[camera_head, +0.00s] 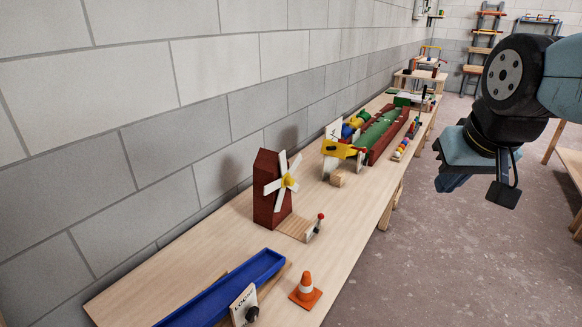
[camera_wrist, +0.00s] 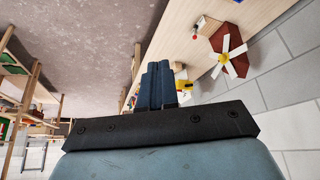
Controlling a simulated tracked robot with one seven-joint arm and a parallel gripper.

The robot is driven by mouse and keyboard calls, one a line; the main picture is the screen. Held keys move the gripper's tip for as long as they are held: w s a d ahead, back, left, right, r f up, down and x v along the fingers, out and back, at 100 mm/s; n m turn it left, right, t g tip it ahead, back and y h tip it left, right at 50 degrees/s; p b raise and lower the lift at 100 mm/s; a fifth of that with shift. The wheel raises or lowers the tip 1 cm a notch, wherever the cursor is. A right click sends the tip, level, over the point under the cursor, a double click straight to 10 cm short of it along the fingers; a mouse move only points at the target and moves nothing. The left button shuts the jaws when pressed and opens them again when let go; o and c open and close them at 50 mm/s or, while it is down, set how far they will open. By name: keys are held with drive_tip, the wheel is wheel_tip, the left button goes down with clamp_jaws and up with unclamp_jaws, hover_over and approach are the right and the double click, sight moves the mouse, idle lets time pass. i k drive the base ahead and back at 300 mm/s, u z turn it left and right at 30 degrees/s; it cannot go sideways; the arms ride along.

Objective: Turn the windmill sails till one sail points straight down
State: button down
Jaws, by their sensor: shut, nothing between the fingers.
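The windmill has a dark red tower (camera_head: 268,190) and stands on the bench at the middle left of the head view. Its white sails (camera_head: 272,187) fan out at slants around a yellow hub (camera_head: 288,181). The lowest sail appears to lean down to the left, off the vertical. The sails also show upside down at the upper right of the wrist view (camera_wrist: 236,51). My gripper (camera_head: 452,182) is at the right of the head view, in the air beyond the bench edge and well apart from the windmill. Its fingers (camera_wrist: 157,84) are together and empty.
A wooden ramp with a red-knobbed lever (camera_head: 320,217) sits beside the windmill. A blue trough (camera_head: 225,290) and an orange cone (camera_head: 306,288) lie nearer. A yellow pointer piece (camera_head: 340,149) and green and red channels (camera_head: 382,132) stand beyond. A block wall backs the bench.

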sight(286, 181)
drive_tip(key=k, duration=1.1)
drive_tip(key=z, duration=0.45)
drive_tip(key=i, duration=1.6)
drive_tip(key=u, duration=0.45)
